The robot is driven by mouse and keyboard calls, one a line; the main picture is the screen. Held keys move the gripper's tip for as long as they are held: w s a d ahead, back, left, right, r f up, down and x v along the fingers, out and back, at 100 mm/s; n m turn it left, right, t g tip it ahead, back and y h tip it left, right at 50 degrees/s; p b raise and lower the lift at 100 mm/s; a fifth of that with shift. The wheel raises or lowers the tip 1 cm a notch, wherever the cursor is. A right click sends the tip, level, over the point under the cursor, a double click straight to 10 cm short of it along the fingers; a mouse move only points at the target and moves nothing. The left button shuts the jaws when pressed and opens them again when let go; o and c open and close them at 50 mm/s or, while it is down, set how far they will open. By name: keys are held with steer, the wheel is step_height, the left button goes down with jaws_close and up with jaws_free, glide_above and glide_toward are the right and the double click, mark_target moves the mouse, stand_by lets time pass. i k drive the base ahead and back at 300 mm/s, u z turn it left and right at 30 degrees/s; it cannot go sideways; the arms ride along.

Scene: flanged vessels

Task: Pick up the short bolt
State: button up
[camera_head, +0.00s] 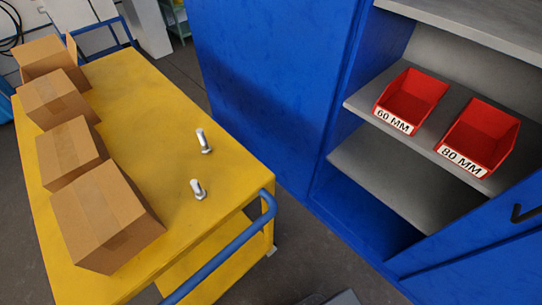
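Two silver bolts stand on their heads, shafts up, on the yellow cart top (150,120). The nearer bolt (197,188) looks like the shorter one and stands close to the cart's front right part. The farther bolt (202,139) has a visibly longer shaft and stands a little behind it, apart from it. Nothing covers either bolt. My gripper is not in view.
Several cardboard boxes (97,213) line the cart's left side. A blue handle rail (232,247) runs along its front edge. An open blue cabinet on the right holds red bins labelled 60 MM (408,98) and 80 MM (478,138) on a grey shelf.

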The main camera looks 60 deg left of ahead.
mark_target(200, 194)
steer(key=u, duration=3.25)
steer(key=k, duration=0.6)
steer(key=u, duration=0.45)
steer(key=i, duration=1)
steer(key=z, duration=0.4)
